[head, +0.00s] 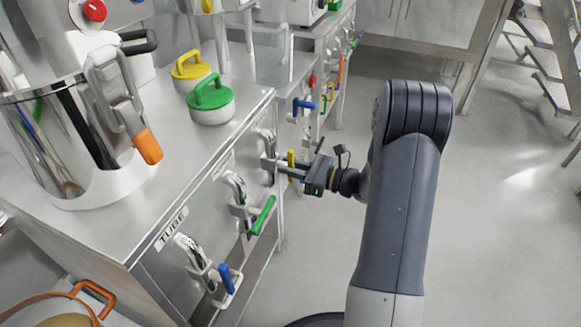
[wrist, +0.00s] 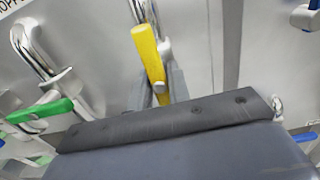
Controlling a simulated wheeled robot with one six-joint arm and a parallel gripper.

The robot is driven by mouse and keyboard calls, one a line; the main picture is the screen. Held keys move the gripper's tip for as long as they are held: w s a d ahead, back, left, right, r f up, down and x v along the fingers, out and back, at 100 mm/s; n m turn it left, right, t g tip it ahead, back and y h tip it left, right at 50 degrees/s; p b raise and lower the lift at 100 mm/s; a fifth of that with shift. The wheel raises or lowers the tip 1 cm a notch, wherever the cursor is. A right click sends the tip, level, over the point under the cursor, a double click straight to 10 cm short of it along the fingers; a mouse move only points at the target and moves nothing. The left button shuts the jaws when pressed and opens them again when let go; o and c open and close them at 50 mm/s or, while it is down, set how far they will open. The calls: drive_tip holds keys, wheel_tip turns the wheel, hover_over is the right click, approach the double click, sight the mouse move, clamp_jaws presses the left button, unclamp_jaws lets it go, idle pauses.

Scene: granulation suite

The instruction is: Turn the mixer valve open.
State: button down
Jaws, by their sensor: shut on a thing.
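A row of lever valves is on the front of the steel cabinet. The yellow-handled valve shows in the head view (head: 291,158) and in the wrist view (wrist: 148,52), its handle pointing mostly downward. My gripper (head: 284,171) is shut on this yellow handle; in the wrist view its fingers (wrist: 160,92) lie on either side of the handle's lower end. The label above the yellow valve is not readable. The green-handled valve (head: 263,215) and the blue-handled valve (head: 225,278), under a TUBE label (head: 172,228), are nearer, with tilted handles.
The steel cabinet top (head: 150,215) carries a metal vessel (head: 45,150) with an orange-tipped clamp, a yellow-handled lid (head: 190,70) and a green-handled lid (head: 211,102). Another blue handle (head: 303,104) is farther along. The floor (head: 490,220) on the right is clear.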

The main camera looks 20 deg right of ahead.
drive_tip(key=c, duration=1.3)
unclamp_jaws()
drive_tip(key=p+v, duration=0.2)
drive_tip(key=v, duration=0.9)
drive_tip(key=shift+p, duration=0.3)
drive_tip(key=shift+a, duration=0.1)
drive_tip(key=b+x, duration=0.2)
drive_tip(key=x, duration=0.8)
drive_tip(key=shift+w, duration=0.1)
drive_tip(key=shift+w+a, duration=0.2)
drive_tip(key=shift+a, duration=0.1)
drive_tip(key=shift+d, duration=0.1)
